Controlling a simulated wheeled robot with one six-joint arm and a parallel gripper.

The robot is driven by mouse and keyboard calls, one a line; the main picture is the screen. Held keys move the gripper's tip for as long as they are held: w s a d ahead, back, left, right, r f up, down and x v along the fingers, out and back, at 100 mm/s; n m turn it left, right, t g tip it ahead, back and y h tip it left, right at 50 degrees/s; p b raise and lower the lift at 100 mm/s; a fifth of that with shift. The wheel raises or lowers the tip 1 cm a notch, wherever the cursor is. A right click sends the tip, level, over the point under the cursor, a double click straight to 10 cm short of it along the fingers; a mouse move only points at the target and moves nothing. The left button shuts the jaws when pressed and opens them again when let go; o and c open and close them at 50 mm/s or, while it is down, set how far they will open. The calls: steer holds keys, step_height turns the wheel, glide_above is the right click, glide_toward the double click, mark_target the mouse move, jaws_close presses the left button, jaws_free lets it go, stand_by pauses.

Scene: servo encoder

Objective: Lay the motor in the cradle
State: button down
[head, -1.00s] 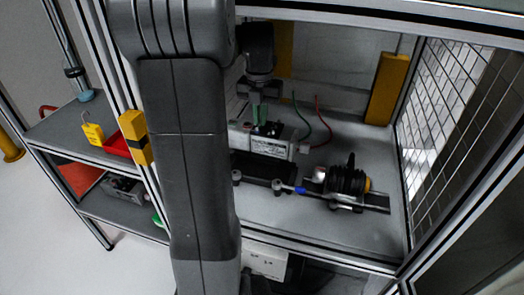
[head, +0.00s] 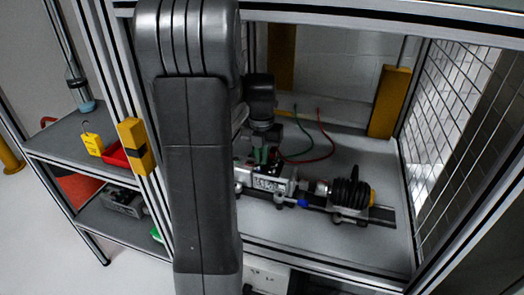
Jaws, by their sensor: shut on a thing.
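The motor (head: 270,184), a silver-grey box with a white label, is low over the rail at the middle of the cell. My gripper (head: 265,157), with greenish fingers, points down and is shut on the top of the motor. The cradle is mostly hidden under the motor and behind my arm; small clamp posts with a blue tip (head: 303,203) show along its front. The motor's right end faces the black ribbed unit (head: 351,193), roughly in line with it. I cannot tell whether the motor touches the cradle.
A green and a red cable (head: 318,158) loop behind the motor. A yellow post (head: 388,102) stands at the back right, and a mesh wall (head: 450,120) closes the right side. A shelf (head: 62,137) with a yellow tag and red bin is outside, left. The front right floor is clear.

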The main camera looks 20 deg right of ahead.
steer(key=shift+r, duration=0.1)
steer(key=c, duration=1.9)
jaws_free()
steer(key=o, duration=0.3)
steer(key=shift+o, duration=0.2)
steer(key=shift+r+p, duration=0.95)
steer(key=shift+r, duration=2.75)
